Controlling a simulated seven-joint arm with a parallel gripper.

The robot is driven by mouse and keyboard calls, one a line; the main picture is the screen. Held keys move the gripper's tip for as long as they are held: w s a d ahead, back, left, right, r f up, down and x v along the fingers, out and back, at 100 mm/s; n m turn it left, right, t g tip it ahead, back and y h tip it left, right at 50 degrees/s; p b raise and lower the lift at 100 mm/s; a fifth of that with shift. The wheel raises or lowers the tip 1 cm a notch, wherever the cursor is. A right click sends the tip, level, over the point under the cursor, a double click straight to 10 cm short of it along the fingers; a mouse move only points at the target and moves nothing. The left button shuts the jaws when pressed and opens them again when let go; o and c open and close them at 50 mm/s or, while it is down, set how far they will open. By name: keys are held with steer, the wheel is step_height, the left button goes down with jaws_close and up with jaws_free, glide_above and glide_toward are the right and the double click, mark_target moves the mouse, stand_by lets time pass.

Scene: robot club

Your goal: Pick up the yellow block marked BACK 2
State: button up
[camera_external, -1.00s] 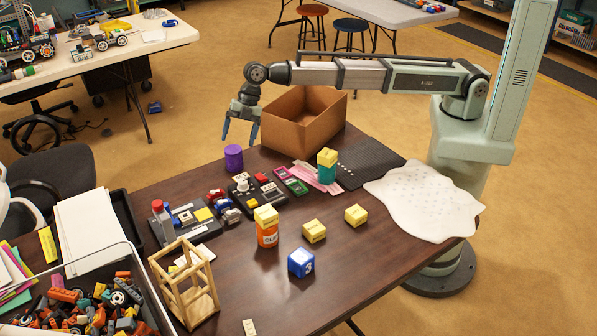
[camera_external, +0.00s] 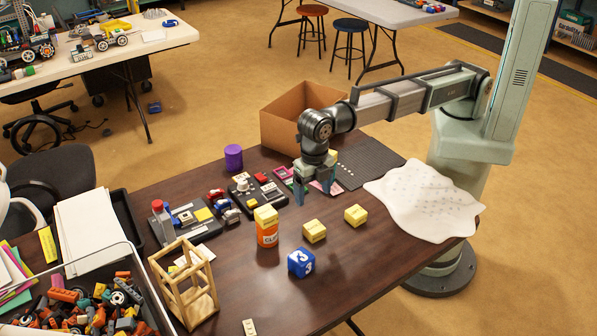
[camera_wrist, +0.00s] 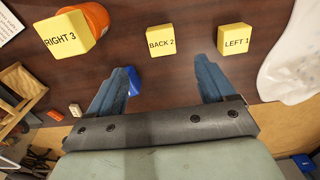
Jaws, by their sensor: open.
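The yellow block marked BACK 2 (camera_wrist: 161,41) lies on the dark table; it also shows in the external view (camera_external: 314,232). My gripper (camera_external: 315,196) points down over the table, behind this block in the external view, open and empty. In the wrist view my gripper (camera_wrist: 163,70) has its fingers spread apart, with BACK 2 beyond the tips and between their lines. The yellow block LEFT 1 (camera_wrist: 236,40) lies to its right, also in the external view (camera_external: 355,215). The yellow block RIGHT 3 (camera_wrist: 66,38) sits on an orange bottle (camera_external: 267,238).
A blue cube (camera_external: 301,263) lies in front of BACK 2. A wooden frame (camera_external: 186,285) stands front left. A white cloth (camera_external: 425,200) is at the right. A cardboard box (camera_external: 287,122) stands behind my gripper. Small gadgets crowd the table's left middle. The front right table area is clear.

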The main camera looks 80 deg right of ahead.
mark_target(313, 225)
step_height(313, 225, down, 14)
steer(key=shift+s+r, duration=0.1)
steer(key=shift+r, duration=0.05)
stand_by(0.7)
steer(key=shift+c, duration=0.2)
steer(key=c, duration=1)
